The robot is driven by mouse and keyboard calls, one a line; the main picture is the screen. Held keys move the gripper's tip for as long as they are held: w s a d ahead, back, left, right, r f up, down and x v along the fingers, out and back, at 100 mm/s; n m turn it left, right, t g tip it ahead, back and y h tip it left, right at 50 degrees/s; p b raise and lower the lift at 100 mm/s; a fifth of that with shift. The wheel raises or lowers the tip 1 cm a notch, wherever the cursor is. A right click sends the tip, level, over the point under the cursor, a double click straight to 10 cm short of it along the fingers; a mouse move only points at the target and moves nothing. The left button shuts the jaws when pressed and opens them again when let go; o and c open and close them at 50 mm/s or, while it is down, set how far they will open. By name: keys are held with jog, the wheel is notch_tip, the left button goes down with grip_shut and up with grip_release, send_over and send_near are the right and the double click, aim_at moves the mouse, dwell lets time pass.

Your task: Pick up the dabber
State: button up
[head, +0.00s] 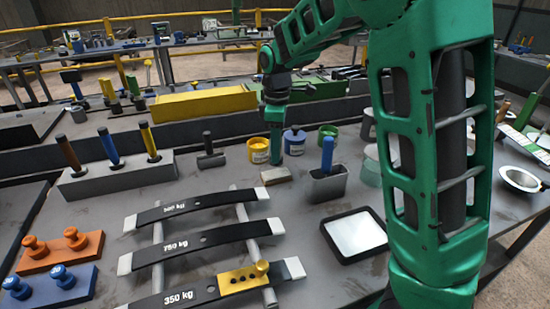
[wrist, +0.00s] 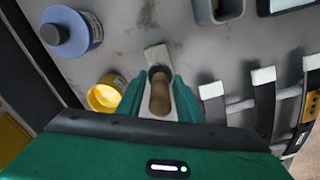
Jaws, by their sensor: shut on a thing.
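The dabber has a rounded brown wooden handle (wrist: 159,92) and a pale flat block at its base (wrist: 157,55). In the head view only its pale block (head: 277,175) shows, at or just above the grey bench top; I cannot tell whether it touches. My gripper (wrist: 159,98) points down over the dabber and is shut on its handle, with one green finger on each side. In the head view my gripper (head: 276,155) hides the handle.
Yellow (head: 259,151), blue (head: 294,143) and green pots stand close behind the dabber. A grey holder (head: 327,184) with a blue-handled tool is to its right. Black leaf springs (head: 200,240) lie in front. A white-faced tray (head: 356,233) sits front right.

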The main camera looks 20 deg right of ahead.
jog(key=s+a+r, duration=0.4)
jog(key=a+r, duration=0.3)
jog(key=a, duration=0.3)
jog(key=shift+s+a, duration=0.35)
jog(key=shift+s, duration=0.05)
jog(key=shift+r, duration=0.1)
